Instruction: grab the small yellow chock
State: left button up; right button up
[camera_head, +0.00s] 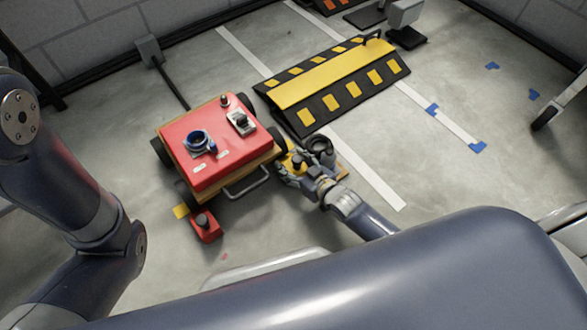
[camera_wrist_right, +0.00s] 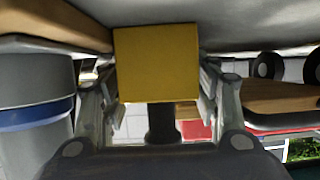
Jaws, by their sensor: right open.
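The small yellow chock (camera_wrist_right: 157,63) fills the upper middle of the right wrist view, with a dark post (camera_wrist_right: 161,122) below it in the picture. My right gripper (camera_wrist_right: 157,98) is open, with one finger on each side of the chock. I cannot tell whether the fingers touch it. In the head view my right gripper (camera_head: 298,170) is beside the right front corner of the red-topped cart (camera_head: 225,165). It partly hides the yellow chock (camera_head: 288,162) there. My left arm comes in from the left, and its gripper is out of the picture.
A red block with a dark knob (camera_head: 207,229) stands at the cart's near left corner. A round dark item (camera_head: 320,146) is close beside my right gripper. A black and yellow ramp (camera_head: 335,78) lies behind.

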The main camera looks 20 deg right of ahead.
jog(key=c, duration=1.2)
jog(key=shift+r, duration=0.1)
jog(key=shift+r, duration=0.1)
